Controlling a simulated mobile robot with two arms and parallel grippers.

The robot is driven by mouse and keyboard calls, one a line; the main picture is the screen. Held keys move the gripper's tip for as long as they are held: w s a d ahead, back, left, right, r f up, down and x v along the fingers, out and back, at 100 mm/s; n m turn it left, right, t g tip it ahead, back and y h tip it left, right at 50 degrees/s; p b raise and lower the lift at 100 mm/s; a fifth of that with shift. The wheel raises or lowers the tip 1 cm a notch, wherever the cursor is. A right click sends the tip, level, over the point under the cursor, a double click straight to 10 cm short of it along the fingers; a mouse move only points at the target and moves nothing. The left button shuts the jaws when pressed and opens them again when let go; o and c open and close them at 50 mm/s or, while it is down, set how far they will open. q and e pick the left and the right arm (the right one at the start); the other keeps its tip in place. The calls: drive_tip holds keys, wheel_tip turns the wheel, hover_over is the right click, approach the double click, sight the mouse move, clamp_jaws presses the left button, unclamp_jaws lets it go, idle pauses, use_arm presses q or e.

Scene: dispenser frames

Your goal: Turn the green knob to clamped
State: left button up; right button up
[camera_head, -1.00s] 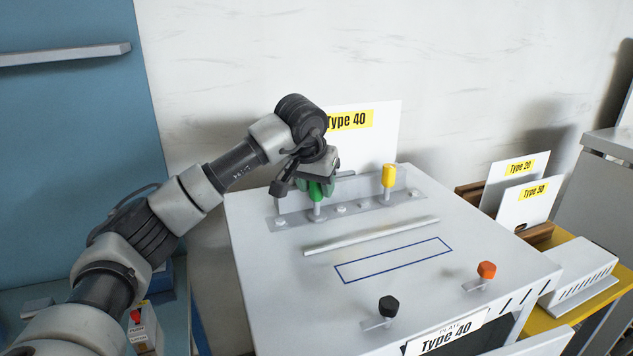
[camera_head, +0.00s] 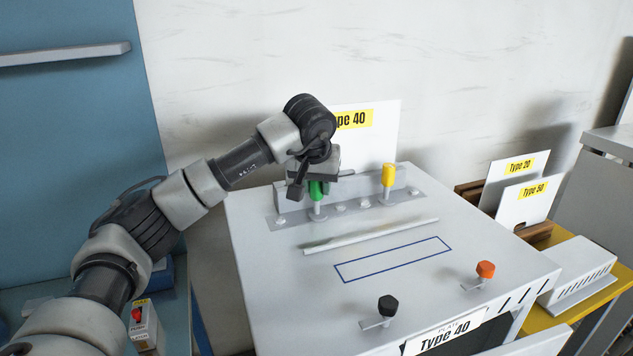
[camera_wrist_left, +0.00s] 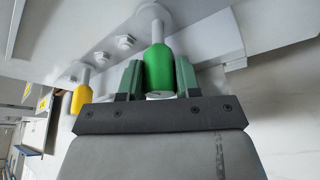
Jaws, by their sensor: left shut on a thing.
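The green knob (camera_head: 318,189) stands upright on a grey post at the back left of the white machine's top. It also shows in the left wrist view (camera_wrist_left: 158,70), between the two green fingers. My left gripper (camera_head: 319,187) is shut on the green knob, coming from above and behind it in the head view. The gripper and wrist partly cover the knob there. My right gripper is in neither view.
A yellow knob (camera_head: 389,176) stands right of the green one on the same strip. Orange (camera_head: 486,269) and black (camera_head: 388,306) knobs sit at the machine's front. A white rod (camera_head: 371,236) lies across the top. A Type 40 sign (camera_head: 385,140) stands behind.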

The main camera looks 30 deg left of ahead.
use_arm(q)
drive_tip(key=n, duration=0.2)
drive_tip(key=n+y, duration=0.1)
drive_tip(key=shift+r+n+y+p, duration=0.15)
drive_tip(key=shift+n+y+p, duration=0.15)
drive_tip(key=shift+n+p, duration=0.1)
drive_tip(key=n+g+y+p, duration=0.1)
drive_tip(key=n, duration=0.2)
drive_tip(key=shift+n, duration=0.3)
drive_tip(key=n+g+p, duration=0.1)
drive_tip(key=n, duration=0.2)
drive_tip(key=n+g+p, duration=0.1)
drive_tip(key=n, duration=0.2)
drive_tip(key=shift+g+y, duration=0.4)
drive_tip(key=n+g+p, duration=0.1)
drive_tip(key=n, duration=0.2)
drive_tip(key=n+g+p, duration=0.1)
drive_tip(key=n, duration=0.1)
drive_tip(key=shift+r+n+h, duration=0.1)
drive_tip(key=shift+n+h, duration=0.2)
drive_tip(key=shift+n, duration=0.1)
drive_tip(key=n+p, duration=0.1)
drive_tip(key=n, duration=0.1)
drive_tip(key=n+g+h, duration=0.1)
drive_tip(key=n, duration=0.1)
drive_tip(key=shift+n+g+p, duration=0.3)
drive_tip(key=shift+n+p, duration=0.1)
drive_tip(key=o, duration=0.7)
drive_tip(key=shift+c, duration=0.2)
